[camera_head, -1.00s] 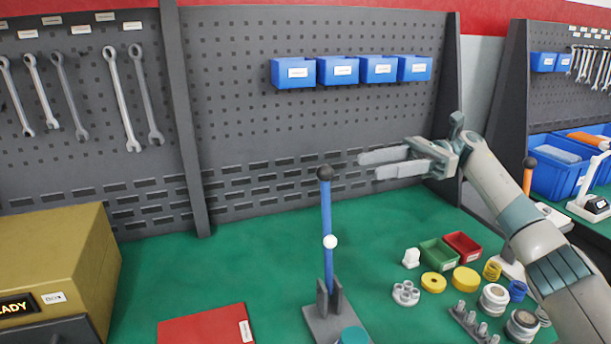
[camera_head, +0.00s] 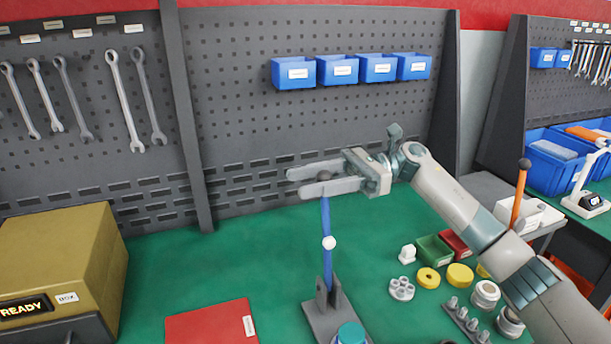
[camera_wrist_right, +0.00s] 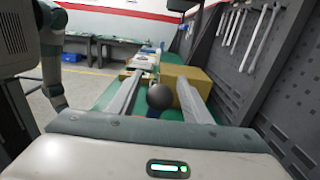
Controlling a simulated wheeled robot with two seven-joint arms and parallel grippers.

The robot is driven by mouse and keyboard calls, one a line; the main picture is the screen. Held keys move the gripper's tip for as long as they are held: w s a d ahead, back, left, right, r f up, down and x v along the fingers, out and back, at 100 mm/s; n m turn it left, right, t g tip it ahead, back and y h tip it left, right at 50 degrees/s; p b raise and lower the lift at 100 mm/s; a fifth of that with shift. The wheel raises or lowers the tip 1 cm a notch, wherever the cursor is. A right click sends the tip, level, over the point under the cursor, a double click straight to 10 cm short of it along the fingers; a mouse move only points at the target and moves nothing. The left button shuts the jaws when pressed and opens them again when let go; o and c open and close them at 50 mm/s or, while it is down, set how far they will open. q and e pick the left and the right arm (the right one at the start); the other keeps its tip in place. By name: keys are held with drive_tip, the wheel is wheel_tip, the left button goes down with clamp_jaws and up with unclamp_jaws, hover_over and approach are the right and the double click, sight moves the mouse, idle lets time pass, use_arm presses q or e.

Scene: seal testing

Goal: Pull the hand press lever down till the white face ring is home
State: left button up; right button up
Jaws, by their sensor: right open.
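The hand press lever (camera_head: 326,222) is a blue upright bar with a white ball partway up. It rises from a grey press base (camera_head: 326,318) on the green bench. Its dark ball knob (camera_head: 324,176) is at the top, partly covered by my right gripper. My right gripper (camera_head: 305,182) is open, its two fingers pointing left on either side of the knob. In the right wrist view the knob (camera_wrist_right: 160,96) sits between the open fingers, with a gap on each side. I cannot make out the white face ring. My left gripper is not in view.
A red folder (camera_head: 212,325) lies left of the press, and a yellow box (camera_head: 60,262) stands farther left. Small parts such as a white flanged piece (camera_head: 401,288) and a yellow ring (camera_head: 428,280) lie to the right. A pegboard stands behind.

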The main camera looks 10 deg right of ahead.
drive_tip(key=shift+s+a, duration=0.1)
drive_tip(key=shift+a, duration=0.3)
clamp_jaws()
